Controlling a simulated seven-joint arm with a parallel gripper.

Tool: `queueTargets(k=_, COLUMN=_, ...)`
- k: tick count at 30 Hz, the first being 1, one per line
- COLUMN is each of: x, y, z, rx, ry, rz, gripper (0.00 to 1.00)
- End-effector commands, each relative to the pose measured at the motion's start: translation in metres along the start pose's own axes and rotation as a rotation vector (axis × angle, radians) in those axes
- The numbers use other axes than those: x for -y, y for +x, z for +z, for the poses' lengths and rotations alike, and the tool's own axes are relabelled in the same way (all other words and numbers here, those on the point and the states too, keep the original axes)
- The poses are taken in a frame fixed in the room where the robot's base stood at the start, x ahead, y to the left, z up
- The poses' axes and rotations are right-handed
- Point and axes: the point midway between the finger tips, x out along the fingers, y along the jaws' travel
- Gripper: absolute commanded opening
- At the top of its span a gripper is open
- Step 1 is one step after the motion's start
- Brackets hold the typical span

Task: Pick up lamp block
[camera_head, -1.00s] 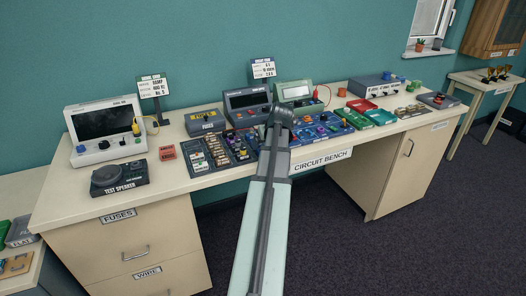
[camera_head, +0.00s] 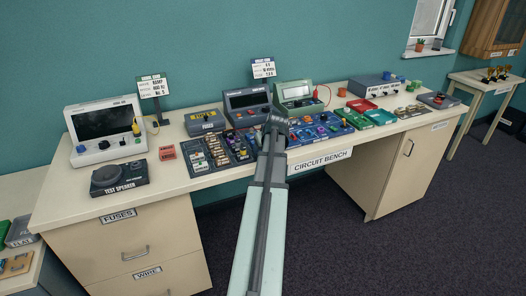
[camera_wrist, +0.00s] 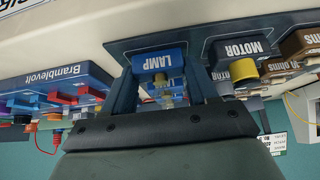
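The lamp block (camera_wrist: 160,61) is blue with a white LAMP label. It shows in the wrist view on a dark tray (camera_wrist: 118,47), upside down in the picture. My gripper (camera_wrist: 161,76) has its two fingers apart, one on each side of the lamp block's lower part in the picture. I cannot see clear contact between the fingers and the block. Small yellowish parts show between the fingers. In the head view my arm covers the gripper and I cannot make out the lamp block.
A MOTOR block (camera_wrist: 241,52) with a yellow cylinder sits right of the lamp block. A blue Bramblevolt unit (camera_wrist: 65,76) is to the left. In the head view, a grey meter (camera_head: 247,102) and a green one (camera_head: 297,95) stand behind my wrist.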

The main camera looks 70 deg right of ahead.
Motion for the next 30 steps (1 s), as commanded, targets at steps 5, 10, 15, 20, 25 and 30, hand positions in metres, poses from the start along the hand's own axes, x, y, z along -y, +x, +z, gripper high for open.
queueTargets(k=5, x=0.000, y=0.000, z=0.000, rx=0.000, ry=0.000, rz=0.000, gripper=0.40)
queueTargets(k=10, x=0.000, y=0.000, z=0.000, rx=0.000, ry=0.000, rz=0.000, gripper=0.26)
queueTargets(k=15, x=0.000, y=0.000, z=0.000, rx=0.000, ry=0.000, rz=0.000, gripper=0.26)
queueTargets(k=20, x=0.000, y=-0.005, z=-0.004, rx=-0.001, ry=0.000, rz=0.000, gripper=0.26)
queueTargets(k=25, x=-0.001, y=-0.022, z=-0.015, rx=-0.002, ry=-0.001, rz=0.001, gripper=0.26)
queueTargets(k=30, x=-0.001, y=-0.044, z=-0.029, rx=-0.002, ry=-0.001, rz=0.001, gripper=0.26)
